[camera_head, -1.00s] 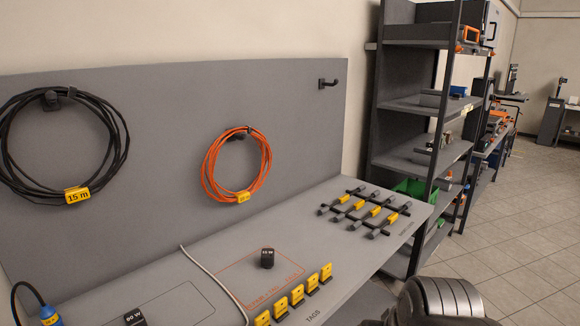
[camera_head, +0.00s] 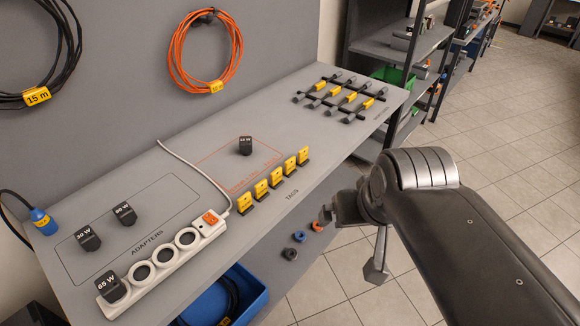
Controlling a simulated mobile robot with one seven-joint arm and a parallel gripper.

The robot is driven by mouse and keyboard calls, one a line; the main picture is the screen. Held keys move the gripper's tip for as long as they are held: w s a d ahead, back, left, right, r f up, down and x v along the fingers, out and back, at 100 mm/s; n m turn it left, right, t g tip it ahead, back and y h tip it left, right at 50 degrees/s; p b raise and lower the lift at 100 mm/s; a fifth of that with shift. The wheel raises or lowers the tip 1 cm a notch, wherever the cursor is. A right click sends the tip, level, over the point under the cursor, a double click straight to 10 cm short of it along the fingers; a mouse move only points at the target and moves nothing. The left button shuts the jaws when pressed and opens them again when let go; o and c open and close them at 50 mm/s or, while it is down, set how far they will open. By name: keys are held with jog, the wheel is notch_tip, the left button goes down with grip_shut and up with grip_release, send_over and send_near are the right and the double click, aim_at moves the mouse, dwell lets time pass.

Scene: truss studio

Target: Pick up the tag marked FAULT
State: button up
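Several small yellow tags stand upright in dark holders in a slanting row near the front edge of the grey bench, above the printed word TAGS. The nearest tag (camera_head: 243,200) is at the left end and the farthest tag (camera_head: 303,156) is at the right end. The print on them is too small to read, so I cannot tell which is marked FAULT. My arm enters at the lower right and bends at a rounded joint to the right of the bench. Grey parts at its end (camera_head: 362,238) show beside the bench edge, apart from the tags. Their finger opening is unclear.
A white power strip (camera_head: 162,258) lies at the bench's front left, with black adapters behind it. A black block (camera_head: 245,146) stands in a red outline behind the tags. A dark rack (camera_head: 343,97) with yellow-marked pieces is at the right end. An orange cable (camera_head: 172,52) hangs behind.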

jog(key=shift+c, duration=0.4)
jog(key=c, duration=1.1)
jog(key=n+g+y, duration=0.1)
jog(key=n+g, duration=0.4)
jog(key=n, duration=0.4)
send_over(290, 159)
notch_tip(290, 159, down, 12)
jog(key=f, duration=0.5)
jog(key=shift+s, duration=0.2)
jog(key=shift+w+f, duration=0.2)
jog(key=shift+f, duration=2.65)
